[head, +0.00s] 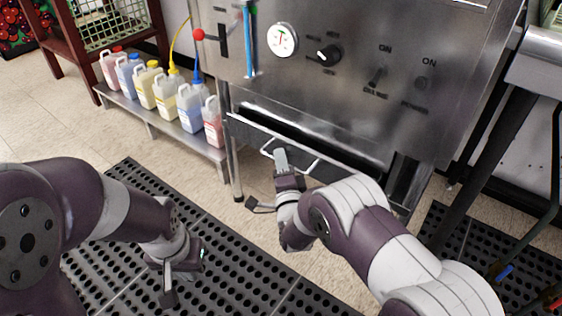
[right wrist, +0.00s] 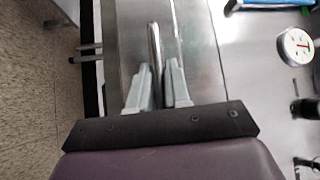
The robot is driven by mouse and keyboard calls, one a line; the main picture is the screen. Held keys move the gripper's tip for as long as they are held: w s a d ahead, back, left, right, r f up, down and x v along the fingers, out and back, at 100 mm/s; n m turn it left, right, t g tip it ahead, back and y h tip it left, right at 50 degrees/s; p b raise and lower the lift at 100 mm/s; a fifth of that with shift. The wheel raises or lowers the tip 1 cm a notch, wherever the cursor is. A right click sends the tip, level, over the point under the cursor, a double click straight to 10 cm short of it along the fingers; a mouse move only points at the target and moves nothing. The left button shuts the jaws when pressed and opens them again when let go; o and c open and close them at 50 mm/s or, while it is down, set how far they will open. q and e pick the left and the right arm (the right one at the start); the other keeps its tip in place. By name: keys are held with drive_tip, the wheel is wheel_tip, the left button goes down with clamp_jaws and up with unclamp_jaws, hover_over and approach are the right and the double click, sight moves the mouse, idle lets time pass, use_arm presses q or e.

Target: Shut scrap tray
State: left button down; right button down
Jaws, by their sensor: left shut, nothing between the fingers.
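The scrap tray (head: 330,158) is a steel drawer low in the front of the steel machine. It stands partly pulled out, with a dark gap above and behind its front. Its bar handle (head: 308,166) also shows in the right wrist view (right wrist: 155,45). My right gripper (head: 281,158) is at the left part of the handle. In the right wrist view its two fingers (right wrist: 160,75) stand on either side of the bar, with a small gap showing between them. My left gripper (head: 172,283) is shut and empty, low over the mat, away from the tray.
The machine panel (head: 350,60) with a dial and switches rises above the tray. A low shelf (head: 165,125) with several coloured jugs is at the left. A machine leg (head: 236,165) stands left of the tray. A perforated black mat (head: 235,255) covers the floor in front.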

sight(295, 168)
drive_tip(key=w+d, duration=0.1)
drive_tip(key=w+d+b, duration=0.1)
drive_tip(key=w, duration=0.1)
drive_tip(key=shift+w+d, duration=0.1)
drive_tip(key=shift+d, duration=0.15)
drive_tip(key=shift+r, duration=0.1)
drive_tip(key=c, duration=1.2)
unclamp_jaws()
drive_tip(key=p+v, duration=0.2)
drive_tip(key=v, duration=0.1)
drive_tip(key=p+v, duration=0.2)
drive_tip(key=shift+s+r, duration=0.25)
drive_tip(key=shift+s, duration=0.05)
drive_tip(key=p+v, duration=0.2)
drive_tip(key=v, duration=0.5)
drive_tip(key=shift+f, duration=0.3)
